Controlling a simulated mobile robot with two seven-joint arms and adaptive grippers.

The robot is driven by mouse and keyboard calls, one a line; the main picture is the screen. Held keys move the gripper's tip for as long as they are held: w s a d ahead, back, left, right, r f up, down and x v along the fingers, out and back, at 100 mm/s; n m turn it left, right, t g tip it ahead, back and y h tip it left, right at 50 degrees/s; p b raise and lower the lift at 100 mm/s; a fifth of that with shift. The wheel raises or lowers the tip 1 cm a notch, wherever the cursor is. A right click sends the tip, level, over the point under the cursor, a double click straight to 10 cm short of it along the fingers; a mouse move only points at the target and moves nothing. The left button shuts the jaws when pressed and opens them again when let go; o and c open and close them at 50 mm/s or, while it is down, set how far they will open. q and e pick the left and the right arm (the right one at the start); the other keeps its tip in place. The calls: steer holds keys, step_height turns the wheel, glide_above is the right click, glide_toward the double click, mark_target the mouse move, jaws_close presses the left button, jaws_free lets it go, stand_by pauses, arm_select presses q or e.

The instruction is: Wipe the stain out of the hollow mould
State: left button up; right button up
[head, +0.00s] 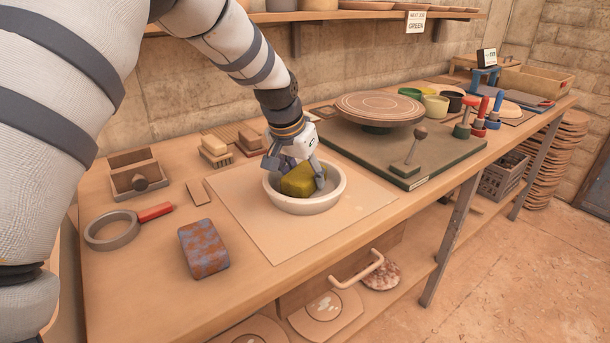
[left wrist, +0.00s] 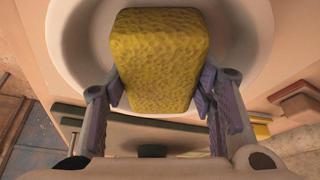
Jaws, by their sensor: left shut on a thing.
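The hollow mould (head: 283,203) is a round, pale, bowl-like form on a light board in the middle of the bench. My left gripper (head: 303,178) is at the mould and is shut on a yellow-green sponge (head: 298,181). In the left wrist view the sponge (left wrist: 158,62) sits between the two fingers, over the pale mould (left wrist: 75,45). The sponge is in or just over the hollow; I cannot tell whether it touches the bottom. No stain shows; the sponge and gripper hide much of the inside. My right gripper is not in view.
A blue-brown block (head: 204,248) and a ring with a red handle (head: 113,230) lie to the left. Brushes (head: 215,150) and a wooden box (head: 138,178) stand behind. A turntable (head: 380,109) on a dark board (head: 440,150) is to the right.

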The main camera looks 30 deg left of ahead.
arm_select(q)
steer(key=shift+r, duration=3.6)
